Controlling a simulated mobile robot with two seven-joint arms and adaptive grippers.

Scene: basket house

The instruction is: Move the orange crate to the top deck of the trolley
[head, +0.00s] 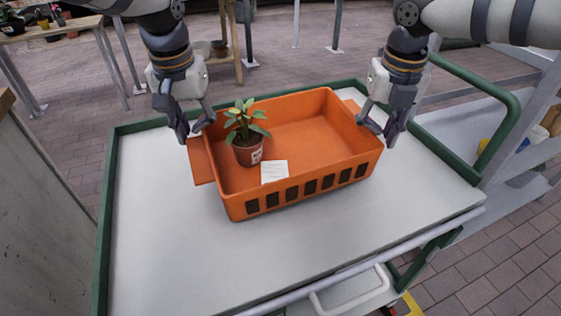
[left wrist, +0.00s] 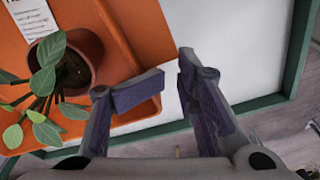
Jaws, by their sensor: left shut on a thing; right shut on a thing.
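The orange crate (head: 305,193) is upright over the white top deck (head: 150,230) of the green-railed trolley. I cannot tell whether its base touches the deck or is slightly above it. A potted plant (head: 248,152) and a white paper card (head: 274,171) are with the crate, the plant standing inside its left end. My left gripper (head: 192,132) is shut on the crate's left side flap; the left wrist view also shows the orange crate (left wrist: 145,30) beside its fingers (left wrist: 160,85). My right gripper (head: 377,128) is shut at the crate's right end flap.
Green rails (head: 103,215) edge the deck, and a taller green handle (head: 505,130) rises at the right. Bare deck lies in front and to the left. A grey shelf unit (head: 525,155) stands close at right, a grey panel (head: 40,200) at left.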

